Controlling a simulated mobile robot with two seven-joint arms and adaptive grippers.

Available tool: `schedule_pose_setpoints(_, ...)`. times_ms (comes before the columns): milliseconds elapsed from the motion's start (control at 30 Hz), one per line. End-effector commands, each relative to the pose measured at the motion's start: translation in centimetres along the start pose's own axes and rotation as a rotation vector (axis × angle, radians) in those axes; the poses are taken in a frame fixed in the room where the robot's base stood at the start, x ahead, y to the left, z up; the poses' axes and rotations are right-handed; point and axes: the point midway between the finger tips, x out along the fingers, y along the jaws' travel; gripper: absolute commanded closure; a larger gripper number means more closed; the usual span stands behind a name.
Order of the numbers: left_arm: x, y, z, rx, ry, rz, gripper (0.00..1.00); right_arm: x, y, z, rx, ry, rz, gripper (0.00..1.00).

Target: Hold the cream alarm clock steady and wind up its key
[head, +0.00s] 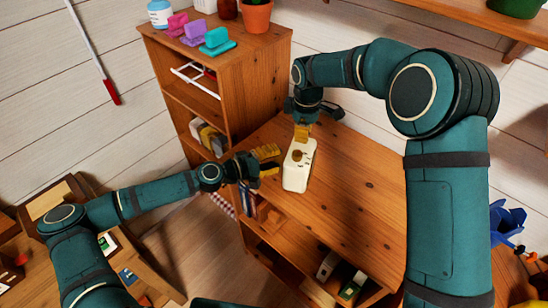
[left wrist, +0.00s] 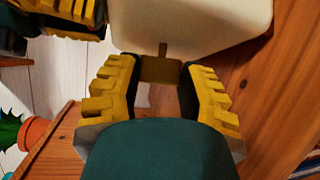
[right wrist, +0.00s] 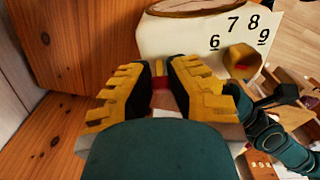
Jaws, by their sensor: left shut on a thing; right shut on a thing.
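The cream alarm clock (head: 295,178) stands on the wooden cabinet top, with a round brown piece on its upper side. Numerals show on the clock (right wrist: 232,30) in the right wrist view. My left gripper (head: 267,161) is at its left side, shut on a flat brown tab (left wrist: 160,70) on a thin stem from the cream body. My right gripper (head: 302,132) is at its far end, shut on a small red piece (right wrist: 160,84) below a thin yellow stem at the clock's edge. I cannot tell which piece is the key; the fingers partly hide both.
The cabinet top (head: 355,195) is bare to the right of the clock. A taller shelf (head: 258,85) stands behind on the left, with a terracotta pot (head: 256,15) and coloured blocks (head: 216,40) on it. A wall shelf (head: 500,25) hangs at the upper right.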

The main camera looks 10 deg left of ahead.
Motion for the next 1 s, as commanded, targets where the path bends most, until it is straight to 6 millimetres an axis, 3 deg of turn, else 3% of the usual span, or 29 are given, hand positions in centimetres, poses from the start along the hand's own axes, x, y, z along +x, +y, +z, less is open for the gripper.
schedule_pose_setpoints(500, 0.21, -0.22, 0.18, 0.265, -0.005, 0.275, 0.95, 0.12, -0.18, -0.27, -0.003, 0.003, -0.003, 1.0)
schedule_pose_setpoints(1000, 0.31, -0.48, 0.27, 0.445, -0.016, 0.444, 0.95, 0.11, -0.19, -0.3, -0.004, 0.003, -0.003, 1.0)
